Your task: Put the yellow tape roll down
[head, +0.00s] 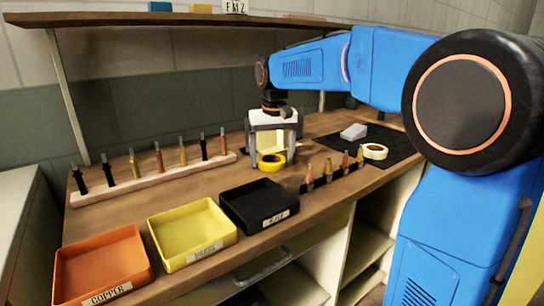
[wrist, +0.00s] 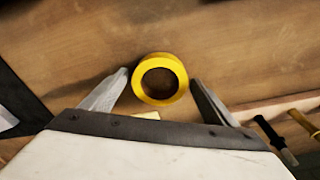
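The yellow tape roll (head: 271,162) is on the wooden bench, below my gripper and between its two fingers. In the wrist view the yellow tape roll (wrist: 138,79) lies flat, its hole facing the camera, with bare wood showing through. My gripper (head: 273,160) points down at the bench. In the wrist view my gripper (wrist: 159,78) has its fingertips spread on either side of the roll, with a thin gap seeming to show at each side. The roll appears to rest on the bench; its underside is hidden.
Orange (head: 100,264), yellow (head: 191,232) and black (head: 259,204) bins line the front edge. A long rack (head: 155,180) of several tools stands left, a short dark rack (head: 332,177) right. A black mat (head: 397,150) holds a cream tape roll (head: 375,151) and a pale block (head: 353,131).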

